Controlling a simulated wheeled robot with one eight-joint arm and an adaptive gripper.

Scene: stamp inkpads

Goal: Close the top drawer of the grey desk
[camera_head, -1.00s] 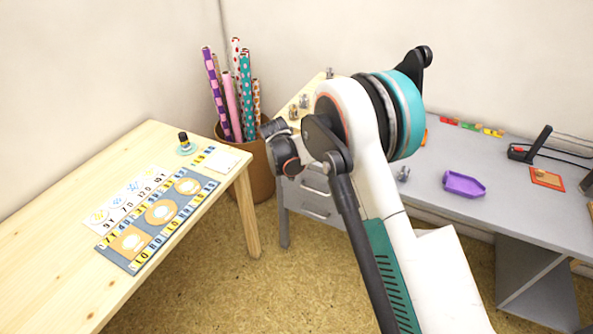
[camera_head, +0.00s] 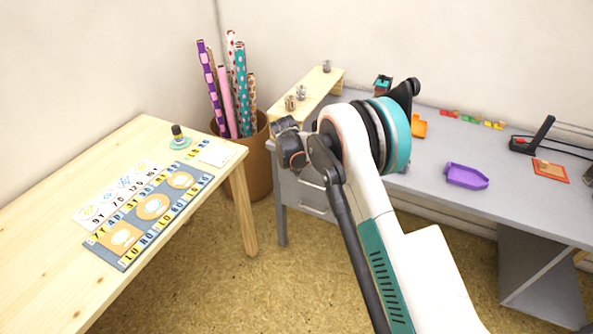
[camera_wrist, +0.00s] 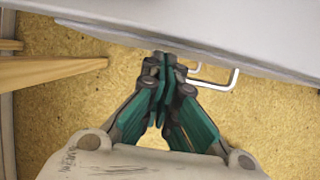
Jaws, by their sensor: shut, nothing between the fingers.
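The grey desk (camera_head: 440,155) stands at the right in the head view. Its drawer fronts (camera_head: 294,190) show at the left end, with pale bar handles, partly behind my arm. In the wrist view the grey desk side (camera_wrist: 230,28) fills the top, and a pale handle (camera_wrist: 225,78) sticks out below its edge. My gripper (camera_wrist: 166,62) is shut and empty, its fingertips close to that grey edge, left of the handle. I cannot tell whether they touch. The fingers are not clear in the head view, and how far the top drawer is open cannot be told.
A wooden table (camera_head: 60,220) with a stamp mat (camera_head: 150,215) stands at the left. A bin (camera_head: 257,165) of paper rolls stands in the corner. A small wooden shelf (camera_head: 318,86), a purple tray (camera_head: 466,177) and an orange tray (camera_head: 418,126) are on the desk. Floor between is clear.

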